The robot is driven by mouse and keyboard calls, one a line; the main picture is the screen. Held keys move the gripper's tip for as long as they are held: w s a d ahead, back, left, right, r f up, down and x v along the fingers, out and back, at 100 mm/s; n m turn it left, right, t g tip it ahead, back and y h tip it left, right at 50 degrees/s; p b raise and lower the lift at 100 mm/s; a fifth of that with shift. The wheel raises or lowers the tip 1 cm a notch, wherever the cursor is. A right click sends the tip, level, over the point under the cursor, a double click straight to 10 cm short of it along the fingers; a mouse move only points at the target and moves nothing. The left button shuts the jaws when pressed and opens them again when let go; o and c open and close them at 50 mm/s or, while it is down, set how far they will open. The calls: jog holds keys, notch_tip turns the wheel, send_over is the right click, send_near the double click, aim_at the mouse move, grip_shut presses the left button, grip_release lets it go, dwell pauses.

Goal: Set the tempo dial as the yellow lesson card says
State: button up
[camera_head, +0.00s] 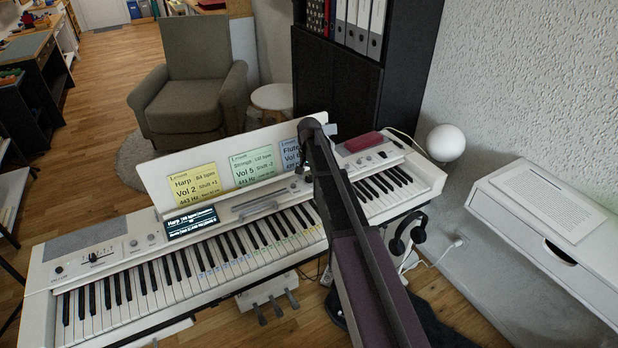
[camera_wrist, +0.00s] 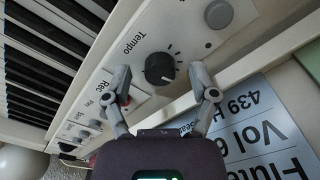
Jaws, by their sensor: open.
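The tempo dial (camera_wrist: 160,68) is a round black knob with a white mark, beside the printed word "Tempo" and several tick marks. My gripper (camera_wrist: 162,82) is open, its two fingers apart on either side of the dial in the wrist view; I cannot tell whether they touch it. The yellow lesson card (camera_head: 194,187) stands leftmost on the piano's music rest. The lit display (camera_head: 191,222) shows "Harp" and a bpm figure too small to read surely. My arm hides the dial in the head view.
A green card (camera_head: 252,166) and a blue card (camera_head: 289,152) stand beside the yellow one; the blue card (camera_wrist: 262,125) lies close to my right finger. A grey round button (camera_wrist: 219,15) and a "Rec" control are near the dial. A red object (camera_head: 363,141) lies on the piano's top.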

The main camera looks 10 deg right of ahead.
jog(key=shift+c, duration=0.2)
grip_shut()
jog(key=shift+n, duration=0.4)
jog(key=shift+s+n, duration=0.1)
jog(key=shift+n, duration=2.4)
jog(key=shift+o, duration=0.2)
grip_release()
